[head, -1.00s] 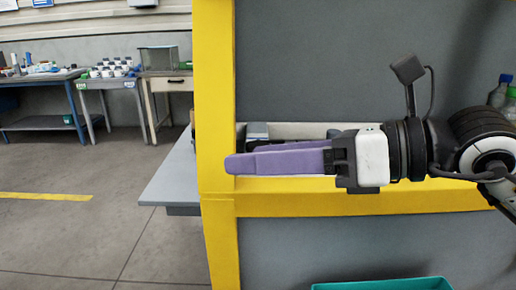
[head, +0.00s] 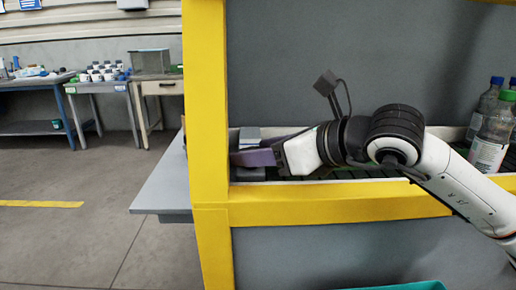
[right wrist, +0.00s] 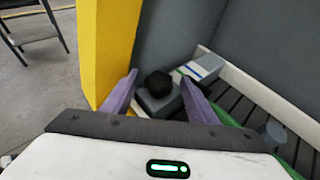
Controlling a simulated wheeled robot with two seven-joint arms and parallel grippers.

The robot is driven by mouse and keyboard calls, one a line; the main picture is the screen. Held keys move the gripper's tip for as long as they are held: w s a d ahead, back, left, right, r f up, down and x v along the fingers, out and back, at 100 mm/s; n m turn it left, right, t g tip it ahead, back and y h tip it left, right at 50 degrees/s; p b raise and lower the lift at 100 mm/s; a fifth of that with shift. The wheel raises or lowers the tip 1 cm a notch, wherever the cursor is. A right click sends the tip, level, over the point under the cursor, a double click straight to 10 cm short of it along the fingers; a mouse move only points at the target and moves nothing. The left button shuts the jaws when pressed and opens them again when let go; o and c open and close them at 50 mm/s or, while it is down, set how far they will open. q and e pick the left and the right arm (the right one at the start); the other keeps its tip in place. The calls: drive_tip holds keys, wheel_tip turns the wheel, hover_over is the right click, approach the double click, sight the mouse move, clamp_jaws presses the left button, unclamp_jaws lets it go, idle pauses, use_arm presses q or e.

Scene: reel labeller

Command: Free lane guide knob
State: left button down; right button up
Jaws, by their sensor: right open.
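The black knob (right wrist: 158,84) shows in the right wrist view on top of a grey block (right wrist: 160,104), beside the yellow post. In the head view the knob is hidden behind my fingers, and part of the grey block (head: 249,174) shows below them. My right gripper (head: 236,158) reaches left over the lane. In the right wrist view its purple fingers (right wrist: 159,78) are open, one on each side of the knob. I cannot tell whether they touch it. My left gripper is not in view.
A yellow post (head: 207,110) and yellow rail (head: 340,203) frame the lane. A box with blue and white faces (right wrist: 205,67) stands just behind the block. Dark rollers (right wrist: 235,103) run along the lane. Bottles (head: 490,140) stand at the right. A grey shelf (head: 160,190) lies left of the post.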

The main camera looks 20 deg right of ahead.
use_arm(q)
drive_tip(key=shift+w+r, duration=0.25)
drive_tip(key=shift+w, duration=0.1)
use_arm(e)
drive_tip(key=shift+w+a, duration=0.1)
drive_tip(key=c, duration=1.1)
drive_tip(key=shift+o, duration=0.2)
